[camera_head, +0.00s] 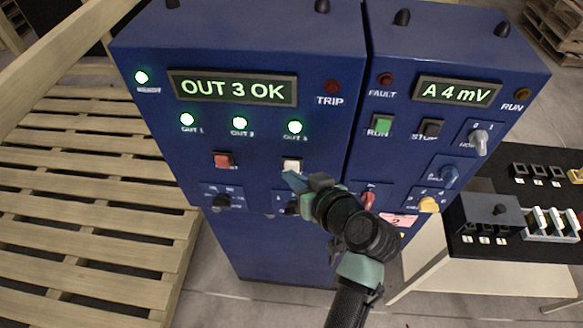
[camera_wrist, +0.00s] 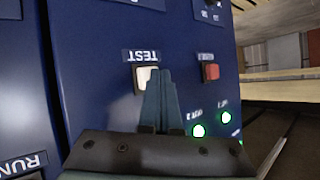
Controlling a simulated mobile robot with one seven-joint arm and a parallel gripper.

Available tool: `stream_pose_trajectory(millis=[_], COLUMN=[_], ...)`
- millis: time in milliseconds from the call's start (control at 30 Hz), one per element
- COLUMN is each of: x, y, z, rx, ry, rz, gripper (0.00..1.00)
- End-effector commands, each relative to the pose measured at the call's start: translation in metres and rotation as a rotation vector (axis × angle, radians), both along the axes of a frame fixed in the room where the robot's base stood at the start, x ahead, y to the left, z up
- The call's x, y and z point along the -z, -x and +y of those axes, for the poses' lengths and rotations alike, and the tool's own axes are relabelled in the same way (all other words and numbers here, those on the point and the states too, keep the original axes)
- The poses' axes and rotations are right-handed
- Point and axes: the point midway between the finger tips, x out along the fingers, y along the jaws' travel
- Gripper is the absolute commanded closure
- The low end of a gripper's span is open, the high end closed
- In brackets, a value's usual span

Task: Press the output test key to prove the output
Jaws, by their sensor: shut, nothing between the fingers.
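The blue detector cabinet (camera_head: 150,60) has a display (camera_head: 232,89) reading OUT 3 OK. Its white square key (camera_head: 291,164) is below the OUT 3 lamp (camera_head: 294,127). In the wrist view the white key (camera_wrist: 146,78) sits beside the label TEST (camera_wrist: 141,56). My gripper (camera_head: 291,177) is shut and empty, its tips at the lower edge of the key in the head view. In the wrist view my fingertips (camera_wrist: 162,74) overlap the right part of the key. I cannot tell whether they touch it. The OUT 1, OUT 2 and OUT 3 lamps glow green.
A red key (camera_head: 223,160) is left of the white key. The right-hand cabinet's display (camera_head: 456,92) reads A 4 mV. Wooden slats (camera_head: 80,200) lie left, and a black-topped table (camera_head: 490,165) stands right.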

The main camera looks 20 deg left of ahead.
Motion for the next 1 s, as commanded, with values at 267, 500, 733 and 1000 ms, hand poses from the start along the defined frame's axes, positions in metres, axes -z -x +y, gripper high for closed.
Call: stream_pose_trajectory(millis=[267, 500, 733, 1000], x=[-0.001, 0.000, 0.000, 0.000], y=[0.014, 0.015, 0.025, 0.051], z=[-0.004, -0.005, -0.008, -0.015], rx=[0.001, 0.001, 0.002, 0.001], ry=[0.000, 0.000, 0.000, -0.001], rz=[0.000, 0.000, 0.002, 0.001], gripper=[1.00, 1.00, 1.00, 1.00])
